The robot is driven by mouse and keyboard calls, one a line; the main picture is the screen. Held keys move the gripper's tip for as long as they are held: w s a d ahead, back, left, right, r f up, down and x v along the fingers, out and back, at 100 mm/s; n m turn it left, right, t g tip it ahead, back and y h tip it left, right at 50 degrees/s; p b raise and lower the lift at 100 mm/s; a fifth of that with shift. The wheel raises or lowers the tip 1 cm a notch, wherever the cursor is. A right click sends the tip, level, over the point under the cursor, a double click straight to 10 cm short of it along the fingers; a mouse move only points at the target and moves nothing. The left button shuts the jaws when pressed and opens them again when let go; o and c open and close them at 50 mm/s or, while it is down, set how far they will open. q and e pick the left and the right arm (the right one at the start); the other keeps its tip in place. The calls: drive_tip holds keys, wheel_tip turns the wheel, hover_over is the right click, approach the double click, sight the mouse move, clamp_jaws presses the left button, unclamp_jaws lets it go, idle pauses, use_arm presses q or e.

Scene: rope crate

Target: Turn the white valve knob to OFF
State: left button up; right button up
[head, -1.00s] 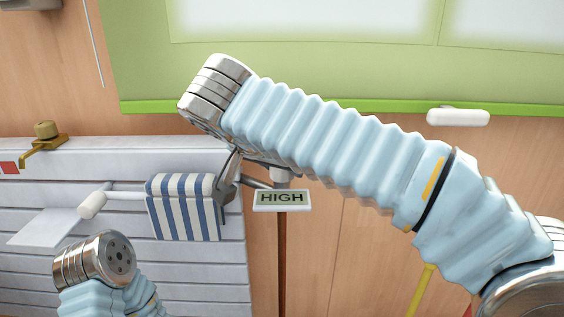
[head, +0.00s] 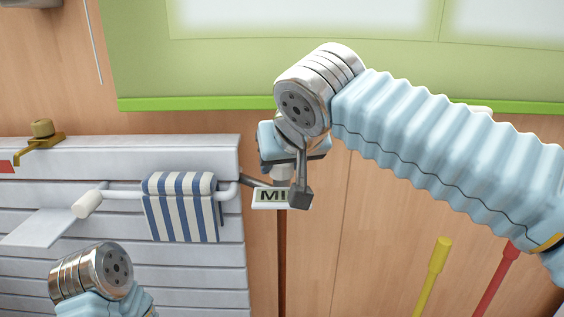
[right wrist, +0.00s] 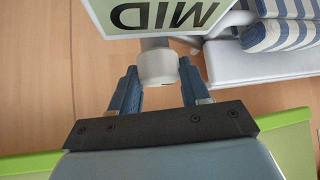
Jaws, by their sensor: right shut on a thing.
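The white valve knob (right wrist: 157,66) sits between the two blue fingers of my right gripper (right wrist: 159,74), which is shut on it. In the head view the knob (head: 282,172) is mostly hidden by my right gripper (head: 284,166). The label plate below it (head: 262,198) shows "MI", with its right end covered. In the right wrist view the plate (right wrist: 190,32) reads "MID", upside down. My left wrist is at the lower left of the head view, and its gripper does not show.
A white radiator (head: 190,147) stands left of the valve, with a rail carrying a striped towel (head: 181,210). A brown pipe (head: 282,260) runs down below the valve. Yellow (head: 436,262) and red (head: 497,275) handles stand at the lower right.

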drive_tip(key=n+y, duration=0.1)
drive_tip(key=n, duration=0.1)
drive_tip(key=n+g+y+p, duration=0.1)
drive_tip(key=n+y, duration=0.1)
drive_tip(key=shift+w+d+r+n+g, duration=0.1)
drive_tip(key=shift+n+g, duration=0.2)
drive_tip(key=n+g+y+p, duration=0.1)
drive_tip(key=n+g+y, duration=0.1)
drive_tip(key=n, duration=0.1)
drive_tip(key=shift+n+p, duration=0.3)
drive_tip(key=shift+p, duration=0.05)
drive_tip(key=n+g+y+p, duration=0.1)
drive_tip(key=n+g, duration=0.1)
drive_tip(key=n, duration=0.1)
drive_tip(key=shift+n+g, duration=0.3)
drive_tip(key=shift+n+g+y+p, duration=0.3)
drive_tip(key=shift+n+g+p, duration=0.75)
drive_tip(key=shift+n+g, duration=0.55)
drive_tip(key=shift+n, duration=0.3)
drive_tip(key=o, duration=1)
